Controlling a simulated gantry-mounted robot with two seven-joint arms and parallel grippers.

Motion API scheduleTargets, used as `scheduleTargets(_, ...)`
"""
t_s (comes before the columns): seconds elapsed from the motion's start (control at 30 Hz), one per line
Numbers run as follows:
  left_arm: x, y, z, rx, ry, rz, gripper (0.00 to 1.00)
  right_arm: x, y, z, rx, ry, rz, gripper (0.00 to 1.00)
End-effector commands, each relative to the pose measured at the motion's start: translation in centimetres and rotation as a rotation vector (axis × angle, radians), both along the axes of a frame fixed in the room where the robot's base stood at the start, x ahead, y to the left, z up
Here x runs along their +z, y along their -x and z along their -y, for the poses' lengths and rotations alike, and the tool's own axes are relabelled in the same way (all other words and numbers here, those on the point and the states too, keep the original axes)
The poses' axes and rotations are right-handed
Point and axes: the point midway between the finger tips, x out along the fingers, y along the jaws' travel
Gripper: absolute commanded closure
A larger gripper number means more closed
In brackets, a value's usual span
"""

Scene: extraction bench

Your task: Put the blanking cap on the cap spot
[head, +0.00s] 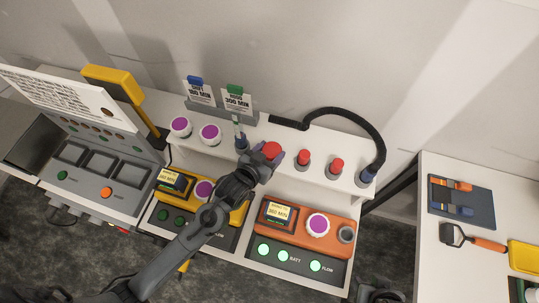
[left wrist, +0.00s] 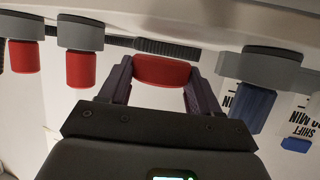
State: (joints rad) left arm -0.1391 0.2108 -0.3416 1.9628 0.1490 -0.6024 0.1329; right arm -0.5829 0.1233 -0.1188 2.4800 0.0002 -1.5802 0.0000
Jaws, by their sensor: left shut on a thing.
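My left gripper (head: 272,152) is over the white shelf and shut on a red cap (head: 271,150), which I take for the blanking cap. In the left wrist view the red cap (left wrist: 162,70) sits between the two dark fingers (left wrist: 155,88). Whether the cap touches anything beneath it is hidden. I cannot tell which place is the cap spot.
Two red-topped fittings (head: 304,160) (head: 336,168) stand right of the gripper, and a blue fitting (head: 241,146) stands left. A black hose (head: 350,116) arches at the shelf's right end. Yellow and orange (head: 340,230) instruments sit below. Two purple-topped knobs (head: 180,126) (head: 210,133) are farther left.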

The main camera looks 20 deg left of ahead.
Motion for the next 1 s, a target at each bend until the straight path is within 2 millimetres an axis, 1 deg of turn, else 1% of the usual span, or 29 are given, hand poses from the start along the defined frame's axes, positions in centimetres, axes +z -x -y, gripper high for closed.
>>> scheduleTargets(0.03, -0.8, 0.0, 0.0, 0.001, -0.001, -0.004, 0.72, 0.0, 0.0, 0.0, -0.001, -0.001, 0.001, 0.57)
scheduleTargets(0.1, -1.6, 0.0, 0.0, 0.001, -0.001, -0.003, 0.72, 0.0, 0.0, -0.1, -0.001, -0.004, 0.000, 0.57)
scheduleTargets(0.2, -2.3, 0.0, 0.0, 0.000, 0.000, -0.001, 0.72, 0.0, -0.1, -0.2, -0.003, -0.005, 0.001, 0.57)
scheduleTargets(0.53, -2.5, 0.0, 0.0, 0.000, 0.000, -0.001, 0.72, 0.1, -0.1, -0.2, -0.004, -0.008, 0.003, 0.57)
scheduleTargets(0.73, -3.1, 0.0, 0.0, 0.000, 0.000, -0.001, 0.72, 0.0, -0.1, -0.2, -0.003, -0.008, 0.003, 0.57)
scheduleTargets(0.77, -3.1, 0.0, 0.0, 0.000, 0.000, -0.002, 0.34, 0.0, -0.1, -0.2, -0.002, -0.007, 0.003, 0.57)
scheduleTargets(0.9, -3.2, 0.0, -0.1, 0.002, -0.002, -0.005, 0.13, 0.0, -0.1, -0.2, -0.001, -0.004, 0.003, 0.57)
scheduleTargets(1.0, -3.3, 0.0, -0.2, 0.004, -0.003, -0.008, 0.12, -0.1, -0.1, -0.1, 0.002, 0.000, 0.003, 0.57)
